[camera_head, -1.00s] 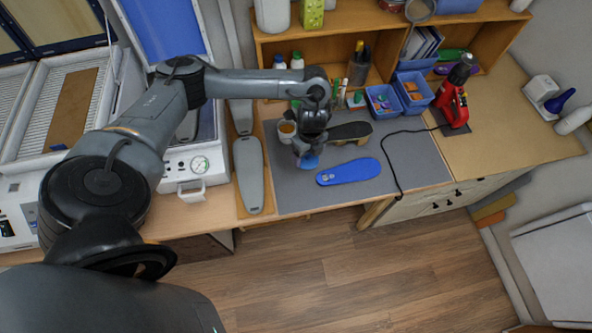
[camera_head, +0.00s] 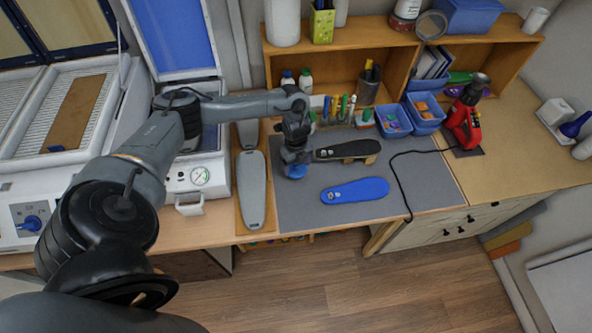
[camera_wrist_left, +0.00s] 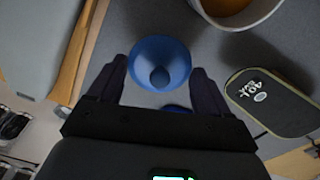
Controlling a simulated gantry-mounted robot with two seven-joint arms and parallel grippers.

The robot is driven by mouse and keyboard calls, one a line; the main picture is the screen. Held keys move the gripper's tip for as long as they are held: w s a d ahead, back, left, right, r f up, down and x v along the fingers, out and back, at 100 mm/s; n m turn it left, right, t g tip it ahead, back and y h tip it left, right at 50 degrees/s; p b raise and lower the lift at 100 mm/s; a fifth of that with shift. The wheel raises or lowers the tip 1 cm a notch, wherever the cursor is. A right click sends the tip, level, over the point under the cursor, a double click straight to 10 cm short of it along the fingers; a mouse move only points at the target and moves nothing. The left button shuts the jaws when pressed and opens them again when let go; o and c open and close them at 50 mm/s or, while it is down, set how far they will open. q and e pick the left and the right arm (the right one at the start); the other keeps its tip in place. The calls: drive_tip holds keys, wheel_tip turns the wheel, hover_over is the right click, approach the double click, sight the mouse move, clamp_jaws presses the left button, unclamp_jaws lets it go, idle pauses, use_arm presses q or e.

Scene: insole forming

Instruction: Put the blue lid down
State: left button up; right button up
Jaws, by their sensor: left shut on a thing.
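The blue lid (camera_wrist_left: 162,52) is a round, shallow cone with a knob in its middle. It sits between the two dark fingers of my left gripper (camera_wrist_left: 160,70), which is shut on it. In the head view the lid (camera_head: 296,172) shows below my left gripper (camera_head: 294,160), over the left part of the grey mat (camera_head: 300,208). I cannot tell whether it touches the mat. An open pot (camera_wrist_left: 250,14) with brown contents stands just beyond the lid in the wrist view; my arm hides it in the head view. My right gripper is out of view.
A dark insole (camera_head: 347,149) on a wooden support and a blue insole (camera_head: 355,190) lie right of the gripper. A grey sole form (camera_head: 251,190) lies to the left. Marker pens (camera_head: 340,108) stand behind. The mat's front left is clear.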

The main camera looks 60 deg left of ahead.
sight(296, 169)
use_arm(q)
drive_tip(key=shift+a+f, duration=0.1)
drive_tip(key=shift+f, duration=1.95)
drive_tip(key=shift+f, duration=0.1)
drive_tip(key=o, duration=0.9)
drive_tip(key=shift+o, duration=0.2)
